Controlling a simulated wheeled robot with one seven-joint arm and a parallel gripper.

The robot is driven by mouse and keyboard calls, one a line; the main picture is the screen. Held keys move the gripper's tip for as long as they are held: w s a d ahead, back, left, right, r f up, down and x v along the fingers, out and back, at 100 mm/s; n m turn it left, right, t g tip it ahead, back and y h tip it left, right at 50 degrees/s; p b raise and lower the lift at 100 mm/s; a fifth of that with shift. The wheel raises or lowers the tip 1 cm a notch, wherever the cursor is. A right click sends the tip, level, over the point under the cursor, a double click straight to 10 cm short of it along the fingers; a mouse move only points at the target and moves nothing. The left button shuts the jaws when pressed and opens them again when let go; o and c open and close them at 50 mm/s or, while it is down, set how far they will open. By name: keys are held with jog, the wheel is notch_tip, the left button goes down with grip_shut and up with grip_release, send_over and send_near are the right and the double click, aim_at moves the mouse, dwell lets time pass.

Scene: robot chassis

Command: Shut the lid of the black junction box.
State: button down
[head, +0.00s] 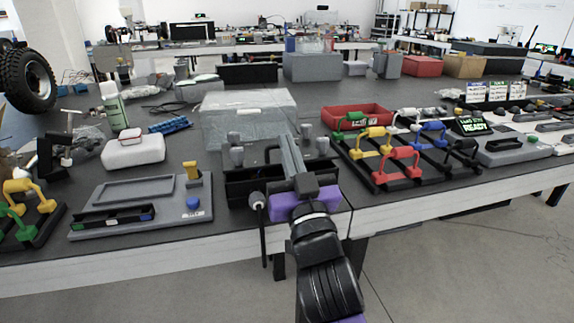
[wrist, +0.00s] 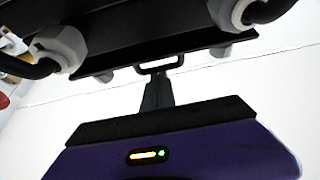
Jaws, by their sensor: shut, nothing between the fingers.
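The black junction box (head: 238,191) stands at the front edge of the table, left of centre in the head view, with grey cable glands (head: 237,150) along its far side. Its dark inside shows from above, so it looks open. A grey textured slab (head: 250,112) rises behind it; I cannot tell whether this is the lid. My gripper (head: 284,142) reaches over the box's right part and hides some of it. In the wrist view its shut, empty fingers (wrist: 158,92) point at a black edge with a small loop (wrist: 160,64). Contact there is unclear.
A grey tray fixture (head: 130,200) with a blue knob is close on the left, with a white case (head: 133,151) behind it. On the right are a red bin (head: 357,118) and a rack with coloured handles (head: 397,165). Free room is narrow beside the box.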

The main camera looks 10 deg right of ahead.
jog(key=shift+s+f+t+b, duration=0.15)
jog(key=shift+f+t+b, duration=0.3)
jog(key=shift+b, duration=0.9)
jog(key=shift+s+f+t+b, duration=0.2)
jog(key=shift+f+b, duration=0.45)
jog(key=shift+b, duration=1.25)
